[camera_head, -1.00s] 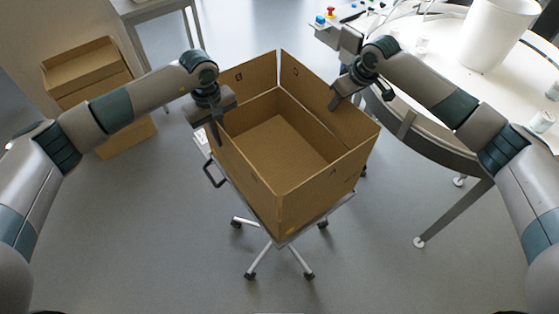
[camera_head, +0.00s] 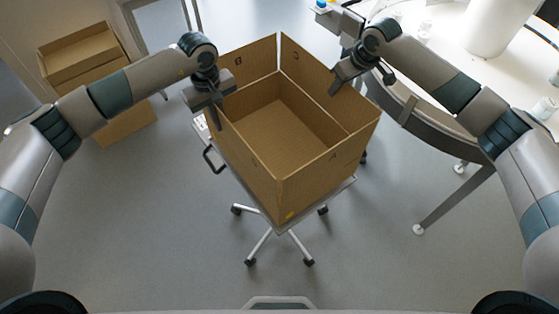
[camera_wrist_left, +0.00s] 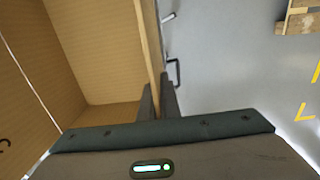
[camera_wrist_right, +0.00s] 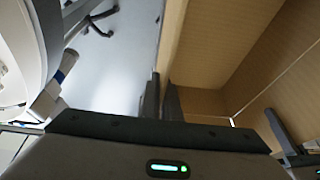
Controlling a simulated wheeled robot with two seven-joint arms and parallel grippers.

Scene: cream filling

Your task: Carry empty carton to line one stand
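An open, empty brown carton (camera_head: 325,172) sits upright over a wheeled stand (camera_head: 331,194) in the head view. I cannot tell whether its base touches the stand. My left gripper (camera_head: 214,117) is at the carton's left wall; the left wrist view shows its fingers (camera_wrist_left: 158,100) on either side of that wall. My right gripper (camera_head: 336,88) is at the back right wall; the right wrist view shows its fingers (camera_wrist_right: 162,98) straddling the wall. Both look closed on the cardboard. No label marks line one here.
A round white table (camera_head: 455,65) with a grey rim is close on the right, with a white container (camera_head: 497,25) on it. Other cartons (camera_head: 82,55) are stacked at the far left. The stand's black handle (camera_head: 213,160) sticks out left. Floor in front is clear.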

